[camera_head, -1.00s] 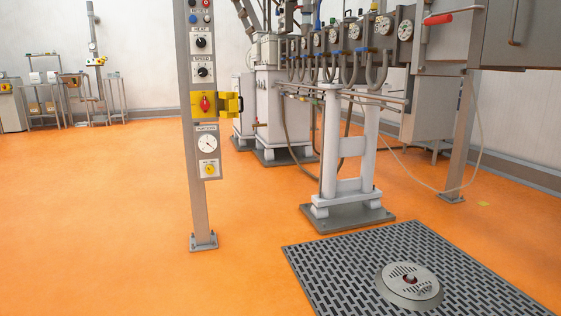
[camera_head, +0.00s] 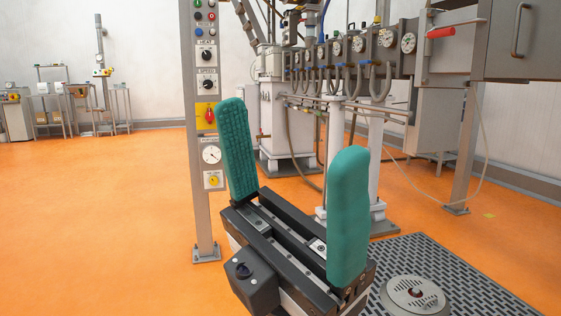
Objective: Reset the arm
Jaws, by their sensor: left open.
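My left gripper (camera_head: 292,187) is large in the lower middle of the head view. Its two green padded fingers stand upright and wide apart, with nothing between them. It is in front of the control post (camera_head: 203,130) and the white machine stand, and hides parts of both. The post carries knobs, a dial and a red switch (camera_head: 209,116) on a yellow plate; the left finger overlaps the plate's right side. My right gripper does not show.
A dark floor grate (camera_head: 445,262) with a round metal cover (camera_head: 413,294) lies at the lower right. A machine with gauges and hoses (camera_head: 360,45) stands behind my gripper. Orange floor (camera_head: 90,220) is clear on the left. Small benches stand at the far left wall.

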